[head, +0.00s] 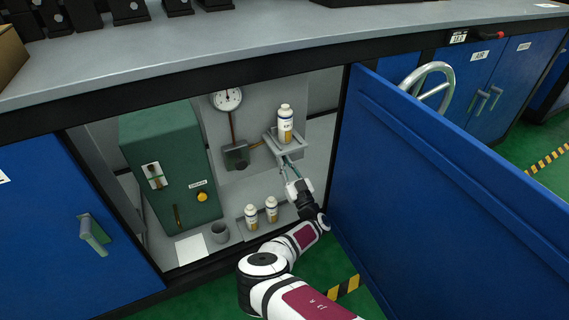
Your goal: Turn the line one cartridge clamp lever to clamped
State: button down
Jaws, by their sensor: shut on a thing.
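A white cartridge (285,126) with a dark and orange label stands upright on a small grey bracket (299,145) on the cabinet's back wall. My gripper (286,160) reaches in from the lower right, its tips just below the front of this bracket. It is shut on what appears to be the clamp lever at the bracket's underside. The lever is small and mostly hidden by the fingers, so its angle cannot be read.
An open blue door (430,190) stands close right of my arm. Inside are a green box (178,150), a gauge (227,98), a dark fitting (236,156), two more bottles (251,217) (271,209) and a grey cup (220,232). The worktop (200,55) overhangs the opening.

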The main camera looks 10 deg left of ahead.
jog(key=c, duration=1.9)
grip_release()
jog(key=shift+d, duration=0.1)
jog(key=v, duration=1.2)
